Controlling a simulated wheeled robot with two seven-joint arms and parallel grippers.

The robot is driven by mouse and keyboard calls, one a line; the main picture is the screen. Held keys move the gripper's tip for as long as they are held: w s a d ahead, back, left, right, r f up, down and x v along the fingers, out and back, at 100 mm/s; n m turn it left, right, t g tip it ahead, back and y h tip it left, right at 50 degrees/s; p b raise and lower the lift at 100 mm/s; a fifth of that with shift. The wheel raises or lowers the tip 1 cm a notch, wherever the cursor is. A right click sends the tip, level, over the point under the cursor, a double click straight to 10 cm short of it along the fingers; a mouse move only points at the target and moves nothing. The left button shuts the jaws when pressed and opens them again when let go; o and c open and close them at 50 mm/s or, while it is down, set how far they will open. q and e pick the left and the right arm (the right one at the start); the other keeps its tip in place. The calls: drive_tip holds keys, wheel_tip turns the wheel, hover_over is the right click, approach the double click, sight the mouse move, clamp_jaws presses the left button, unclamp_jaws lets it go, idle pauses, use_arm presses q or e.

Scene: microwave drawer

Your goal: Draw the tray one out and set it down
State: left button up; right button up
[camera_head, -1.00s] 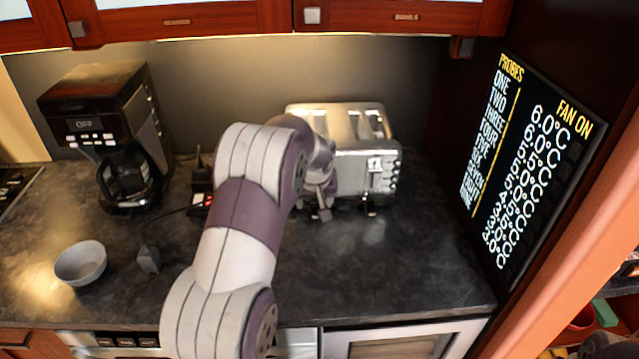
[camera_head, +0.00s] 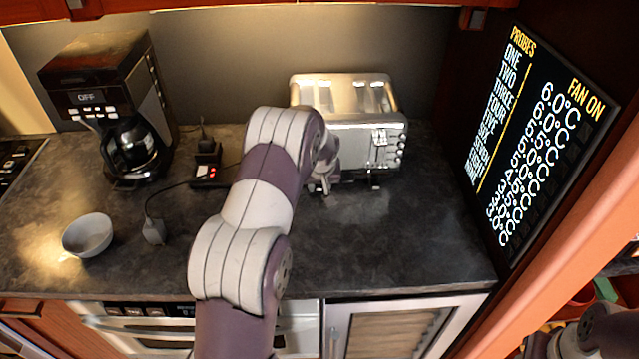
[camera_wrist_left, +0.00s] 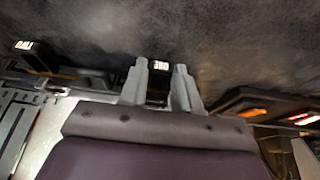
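The silver toaster (camera_head: 352,128) stands at the back of the counter. In the left wrist view a small dark tab (camera_wrist_left: 158,74) has an upside-down label that seems to read ONE. This is the pull of tray one; the tray's body is hidden inside the toaster. A second tab (camera_wrist_left: 38,58), apparently labelled TWO, is to the left. My left gripper (camera_head: 324,184) is low at the toaster's front left. Its fingers (camera_wrist_left: 161,72) are apart, one on each side of tab one, with nothing seen clamped. My right arm shows at the bottom right; its fingers are unclear.
A coffee maker (camera_head: 115,105) stands at the left and a grey bowl (camera_head: 88,235) in front of it. A corded plug (camera_head: 153,231) and a switch block (camera_head: 207,172) lie nearby. A display panel (camera_head: 540,145) is at right. The counter (camera_head: 405,240) is clear right of my arm.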

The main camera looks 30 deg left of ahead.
use_arm(q)
clamp_jaws()
drive_tip(key=shift+s+d+f+b, duration=0.1)
drive_tip(key=shift+s+d+b, duration=0.2)
drive_tip(key=shift+s, duration=0.1)
drive_tip(key=shift+s+d, duration=0.4)
drive_tip(key=shift+s, duration=0.3)
drive_tip(key=shift+s+d+b, duration=1.2)
drive_tip(key=shift+s+b, duration=0.15)
drive_tip(key=shift+s, duration=0.6)
drive_tip(key=shift+s+d+b, duration=1.15)
drive_tip(key=shift+s+b, duration=0.25)
drive_tip(key=shift+s, duration=0.5)
drive_tip(key=shift+s+d+b, duration=1.2)
drive_tip(key=shift+s+b, duration=0.15)
drive_tip(key=shift+s, duration=0.6)
drive_tip(key=shift+s+d+r+b, duration=0.15)
drive_tip(key=shift+s+d+b, duration=0.2)
drive_tip(key=shift+s, duration=0.25)
drive_tip(key=shift+s+d+r+b, duration=0.1)
drive_tip(key=shift+s+d+b, duration=0.1)
drive_tip(key=shift+s+d, duration=0.3)
drive_tip(key=shift+s+a, duration=0.1)
